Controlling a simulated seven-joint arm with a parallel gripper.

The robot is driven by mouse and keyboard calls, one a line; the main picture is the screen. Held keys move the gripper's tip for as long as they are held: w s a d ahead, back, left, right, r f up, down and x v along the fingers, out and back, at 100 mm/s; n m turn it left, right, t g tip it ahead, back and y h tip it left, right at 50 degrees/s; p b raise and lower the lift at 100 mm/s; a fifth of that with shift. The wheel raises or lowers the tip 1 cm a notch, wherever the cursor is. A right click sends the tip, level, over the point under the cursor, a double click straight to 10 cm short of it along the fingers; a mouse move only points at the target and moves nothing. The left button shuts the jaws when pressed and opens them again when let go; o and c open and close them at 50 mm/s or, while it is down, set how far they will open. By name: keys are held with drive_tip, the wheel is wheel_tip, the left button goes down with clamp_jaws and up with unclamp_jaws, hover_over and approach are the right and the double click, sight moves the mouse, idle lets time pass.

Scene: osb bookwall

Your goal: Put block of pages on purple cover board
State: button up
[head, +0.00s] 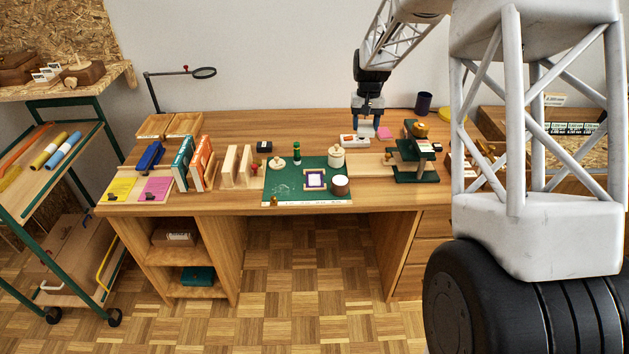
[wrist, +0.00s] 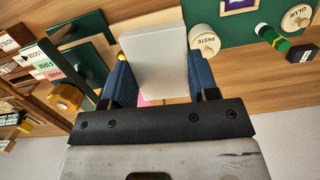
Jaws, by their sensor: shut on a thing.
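My gripper (head: 368,112) is shut on the block of pages (wrist: 155,62), a pale grey-white slab between its two blue fingers in the wrist view. In the head view the block (head: 366,129) hangs below the fingers, over the back of the desk, right of the green mat. Only a corner of the board (wrist: 238,4) shows at the top of the wrist view. The block is well apart from the board, behind and right of it.
A green press (head: 416,160) stands right of the mat. Upright books (head: 190,163) and wooden bookends (head: 237,165) stand left.

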drive_tip(key=shift+n, duration=0.3)
drive_tip(key=s+a+f, duration=0.3)
drive_tip(key=s+a, duration=0.1)
drive_tip(key=s+a+f, duration=0.4)
drive_tip(key=shift+a+f, duration=0.15)
drive_tip(key=shift+f, duration=0.1)
drive_tip(key=s+a+f, duration=0.4)
drive_tip(key=s+f, duration=0.2)
drive_tip(key=s, duration=0.3)
drive_tip(key=shift+a+f, duration=0.2)
drive_tip(key=shift+a, duration=0.15)
drive_tip(key=shift+w, duration=0.1)
hover_over(315, 180)
drive_tip(key=shift+w+f, duration=0.15)
drive_tip(key=shift+f, duration=0.6)
drive_tip(key=shift+f, duration=0.1)
drive_tip(key=shift+f, duration=1.65)
drive_tip(key=shift+f, duration=0.1)
